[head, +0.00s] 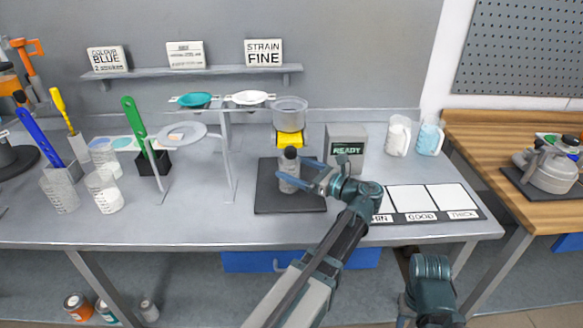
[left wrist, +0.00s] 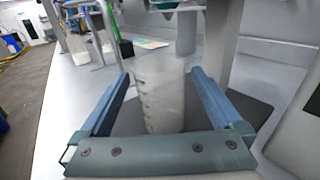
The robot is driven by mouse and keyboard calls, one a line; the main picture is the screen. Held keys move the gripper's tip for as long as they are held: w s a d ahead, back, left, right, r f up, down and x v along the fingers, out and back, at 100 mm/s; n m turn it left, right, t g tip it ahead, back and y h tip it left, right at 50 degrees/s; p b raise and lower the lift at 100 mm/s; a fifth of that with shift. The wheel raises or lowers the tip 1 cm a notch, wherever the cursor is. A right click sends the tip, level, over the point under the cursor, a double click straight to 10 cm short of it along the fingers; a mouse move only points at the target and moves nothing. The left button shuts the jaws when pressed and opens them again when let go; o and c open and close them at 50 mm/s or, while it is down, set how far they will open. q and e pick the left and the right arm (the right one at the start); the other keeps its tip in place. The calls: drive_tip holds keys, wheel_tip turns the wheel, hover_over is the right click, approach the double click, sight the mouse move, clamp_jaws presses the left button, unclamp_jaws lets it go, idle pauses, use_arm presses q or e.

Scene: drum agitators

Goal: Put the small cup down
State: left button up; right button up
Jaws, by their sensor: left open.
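The small cup (head: 289,179) is pale, translucent and upright on the dark square base (head: 268,203), below the dark spout of a yellow-fronted vessel. In the left wrist view the cup (left wrist: 160,98) has graduation marks down its side and stands over the dark base. My left gripper (head: 291,169) is open, with one blue finger on each side of the cup. In the left wrist view some room shows between the cup and the fingers. My right gripper is not in view.
The yellow-fronted vessel (head: 290,138) sits just above the cup. A grey box reading READY (head: 346,146) is close on the right. White sample cards (head: 428,198) lie farther right. A stand with a grey disc (head: 181,134) and several cups are on the left.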

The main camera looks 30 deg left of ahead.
use_arm(q)
drive_tip(key=d, duration=0.7)
drive_tip(key=s+d, duration=0.1)
drive_tip(key=d, duration=0.3)
